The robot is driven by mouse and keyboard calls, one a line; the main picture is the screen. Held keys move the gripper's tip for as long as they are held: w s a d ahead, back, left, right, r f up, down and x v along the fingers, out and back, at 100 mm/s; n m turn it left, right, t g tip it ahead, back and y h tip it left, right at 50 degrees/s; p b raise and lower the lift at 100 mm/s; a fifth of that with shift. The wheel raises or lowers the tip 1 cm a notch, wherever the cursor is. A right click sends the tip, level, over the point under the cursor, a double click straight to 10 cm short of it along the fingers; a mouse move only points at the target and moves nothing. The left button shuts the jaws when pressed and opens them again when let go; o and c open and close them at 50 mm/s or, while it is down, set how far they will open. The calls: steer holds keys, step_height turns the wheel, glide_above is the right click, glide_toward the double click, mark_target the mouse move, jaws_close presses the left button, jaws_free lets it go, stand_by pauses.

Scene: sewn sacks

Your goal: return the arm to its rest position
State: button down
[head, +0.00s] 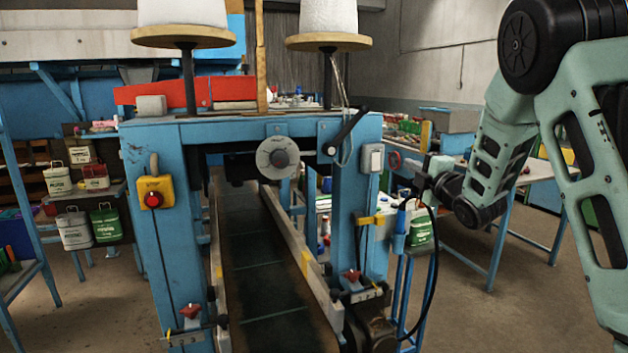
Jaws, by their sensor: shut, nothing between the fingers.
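My arm (498,140) comes in from the right edge and bends down toward the right post of the blue machine. My gripper (418,182) is at its end, small in the picture, close to the right side of that post. It is shut and holds nothing. Whether it touches the post or the cable beside it cannot be told.
The blue sewing machine frame (162,245) carries two white thread cones (328,17) and spans a dark conveyor belt (262,270). A black cable (432,275) hangs below my gripper. A table (520,190) stands behind my arm. Floor (480,320) is clear at lower right.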

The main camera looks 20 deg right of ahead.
steer(key=s+a+f+m+g+y, duration=0.1)
steer(key=s+a+f+m+g, duration=0.25)
steer(key=a, duration=0.55)
steer(key=s+a+f+m+g, duration=0.2)
steer(key=a+f+m+g, duration=0.15)
steer(key=a, duration=0.65)
steer(key=s+a+f+m+g+y, duration=0.15)
steer(key=s+a+f+g, duration=0.4)
steer(key=s+a, duration=0.65)
steer(key=s+a+f+m+g+h+b, duration=0.1)
steer(key=s+g, duration=0.6)
steer(key=s, duration=1.7)
steer(key=shift+a+f+m+h, duration=0.45)
steer(key=shift+f+m+h, duration=0.1)
steer(key=shift+f+h, duration=0.3)
steer(key=shift+w, duration=0.1)
